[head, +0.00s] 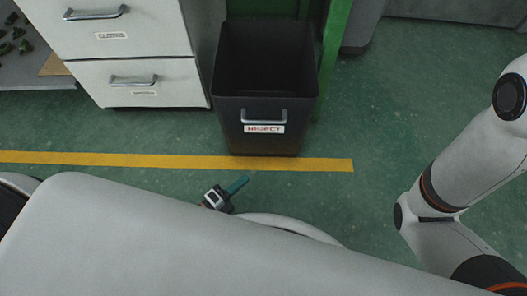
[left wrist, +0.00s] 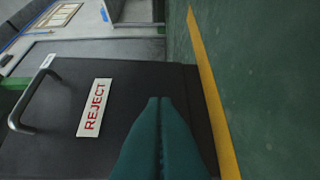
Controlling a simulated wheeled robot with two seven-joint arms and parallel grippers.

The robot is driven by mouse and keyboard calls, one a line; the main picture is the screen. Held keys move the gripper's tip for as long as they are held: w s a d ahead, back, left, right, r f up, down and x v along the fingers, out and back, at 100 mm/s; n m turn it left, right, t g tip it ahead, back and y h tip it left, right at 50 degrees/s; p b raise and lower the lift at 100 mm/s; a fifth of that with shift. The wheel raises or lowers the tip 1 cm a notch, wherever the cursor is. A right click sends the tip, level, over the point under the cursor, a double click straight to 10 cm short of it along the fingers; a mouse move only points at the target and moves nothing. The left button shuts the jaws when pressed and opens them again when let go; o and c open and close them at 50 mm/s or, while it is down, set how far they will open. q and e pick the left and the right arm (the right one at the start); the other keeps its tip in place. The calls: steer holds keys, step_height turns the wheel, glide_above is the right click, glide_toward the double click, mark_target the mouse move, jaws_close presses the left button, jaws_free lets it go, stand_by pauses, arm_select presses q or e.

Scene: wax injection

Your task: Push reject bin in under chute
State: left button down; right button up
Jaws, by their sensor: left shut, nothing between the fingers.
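The dark grey reject bin (head: 265,140) stands on the floor, upright and open at the top. Its front face carries a metal handle and a white label with red REJECT lettering. The back of the bin is between the green posts of a frame (head: 333,50); the chute itself is not clearly visible. My left gripper (head: 246,180) is shut and empty, in front of the bin. In the left wrist view its teal fingers (left wrist: 160,100) point at the bin's front face (left wrist: 110,75), beside the label; I cannot tell whether they touch. My right gripper is out of view.
A white drawer cabinet (head: 135,65) stands close to the bin's left. A yellow floor line (head: 180,161) runs past the bin's front bottom edge. A grey object (head: 362,28) stands behind right. Green floor (head: 420,70) is clear to the right.

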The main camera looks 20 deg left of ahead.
mark_target(269, 147)
arm_select(q)
steer(key=b+x, duration=0.2)
steer(key=x, duration=0.1)
steer(key=b+x, duration=0.2)
steer(key=x, duration=0.2)
steer(key=shift+w+d+f, duration=0.15)
steer(key=shift+w+f, duration=0.1)
steer(key=shift+w+a+b, duration=0.2)
steer(key=shift+w+b, duration=0.25)
steer(key=shift+w, duration=0.15)
steer(key=shift+w+a+b, duration=0.2)
steer(key=shift+w+b, duration=0.25)
steer(key=shift+w, duration=0.2)
steer(key=shift+w+a+r+b, duration=0.2)
steer(key=shift+w+b, duration=0.15)
steer(key=shift+w, duration=0.3)
